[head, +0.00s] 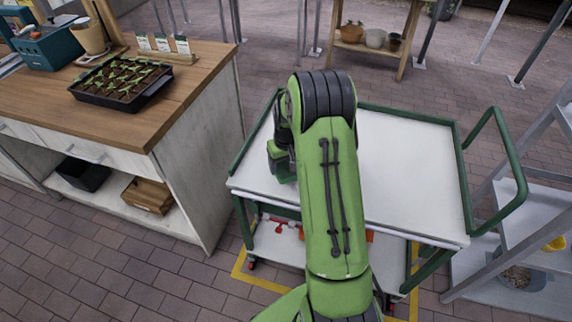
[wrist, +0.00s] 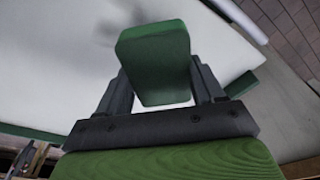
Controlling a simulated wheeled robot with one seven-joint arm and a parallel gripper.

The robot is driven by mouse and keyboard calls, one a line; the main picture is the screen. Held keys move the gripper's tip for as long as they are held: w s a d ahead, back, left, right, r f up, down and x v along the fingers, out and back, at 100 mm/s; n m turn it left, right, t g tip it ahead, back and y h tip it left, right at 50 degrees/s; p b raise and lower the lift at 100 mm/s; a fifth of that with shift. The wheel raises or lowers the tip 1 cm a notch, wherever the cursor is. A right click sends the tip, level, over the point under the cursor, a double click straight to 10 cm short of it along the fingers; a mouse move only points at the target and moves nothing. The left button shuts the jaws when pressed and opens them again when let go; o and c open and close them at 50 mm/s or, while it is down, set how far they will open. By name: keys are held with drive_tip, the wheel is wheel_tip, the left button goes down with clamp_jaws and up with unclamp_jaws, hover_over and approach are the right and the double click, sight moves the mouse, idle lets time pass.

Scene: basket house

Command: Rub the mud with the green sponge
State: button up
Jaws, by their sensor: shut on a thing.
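The green sponge (wrist: 153,48) is held between the two dark fingers of my gripper (wrist: 160,78) in the wrist view. It sits over the white top of the cart (head: 402,165), which also shows in the wrist view (wrist: 60,60). A blurred grey smudge (wrist: 263,24) lies on the white surface beyond the sponge; I cannot tell whether it is the mud or a shadow. I cannot tell whether the sponge touches the top. In the head view my arm hides the sponge, the fingers and part of the cart top.
The cart has a raised green rim and a green handle (head: 512,160) at the right. A wooden workbench (head: 190,75) with a seedling tray (head: 122,82) stands at the left. A grey shelf rack (head: 520,225) stands at the right. The visible right part of the cart top is clear.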

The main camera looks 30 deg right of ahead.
drive_tip(key=shift+r+p, duration=1.3)
drive_tip(key=shift+r, duration=0.75)
drive_tip(key=shift+d, duration=0.1)
